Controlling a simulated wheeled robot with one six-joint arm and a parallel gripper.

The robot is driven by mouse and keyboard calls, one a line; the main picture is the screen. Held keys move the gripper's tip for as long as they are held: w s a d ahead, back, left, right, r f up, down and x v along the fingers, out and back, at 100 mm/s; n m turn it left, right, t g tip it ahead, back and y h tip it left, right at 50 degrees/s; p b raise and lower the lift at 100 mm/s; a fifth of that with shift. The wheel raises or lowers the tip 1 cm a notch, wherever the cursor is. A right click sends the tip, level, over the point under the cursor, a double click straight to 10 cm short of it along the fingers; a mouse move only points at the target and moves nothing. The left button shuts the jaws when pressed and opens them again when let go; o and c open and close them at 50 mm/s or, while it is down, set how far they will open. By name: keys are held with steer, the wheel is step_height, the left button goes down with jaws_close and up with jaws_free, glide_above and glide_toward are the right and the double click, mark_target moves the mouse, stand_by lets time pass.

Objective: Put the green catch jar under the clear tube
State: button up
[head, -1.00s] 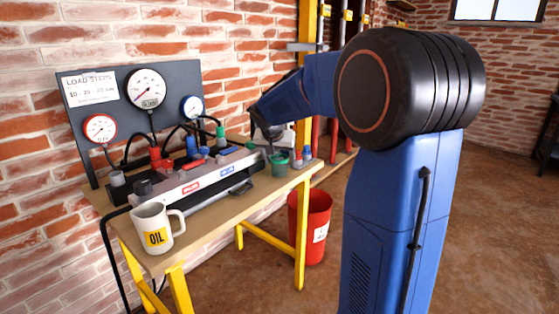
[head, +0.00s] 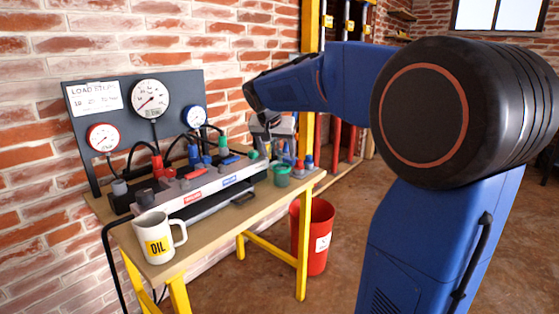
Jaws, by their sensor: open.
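The green catch jar (head: 281,175) stands on the wooden bench top near its right end, just past the end of the manifold block. My gripper (head: 271,146) is above and slightly left of the jar, pointing down, small and partly blurred against the fittings and the wall. It is open, and the jar appears to stand apart below it. I cannot make out the clear tube; it is too small or hidden near my gripper.
The manifold (head: 207,190) with several fittings fills the bench middle. A white OIL mug (head: 156,240) stands at the front left. Red and blue-capped fittings (head: 303,163) are close right of the jar. A red bin (head: 314,237) is on the floor. Gauges (head: 149,98) stand behind.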

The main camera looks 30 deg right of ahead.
steer(key=s+a+f+n+y, duration=0.1)
steer(key=s+a+f+n, duration=0.2)
steer(key=s, duration=0.9)
steer(key=s+a+f+n+y, duration=0.2)
steer(key=s+a+f, duration=0.4)
steer(key=s, duration=0.5)
steer(key=s+a+f+n+y, duration=0.1)
steer(key=s+a+f+n, duration=0.2)
steer(key=s, duration=0.9)
step_height(320, 180, down, 3)
steer(key=a, duration=0.2)
steer(key=shift+s+a+f+n+y, duration=0.15)
steer(key=shift+s+a+n+y, duration=0.15)
steer(key=shift+s+a+n, duration=0.1)
steer(key=shift+d, duration=0.1)
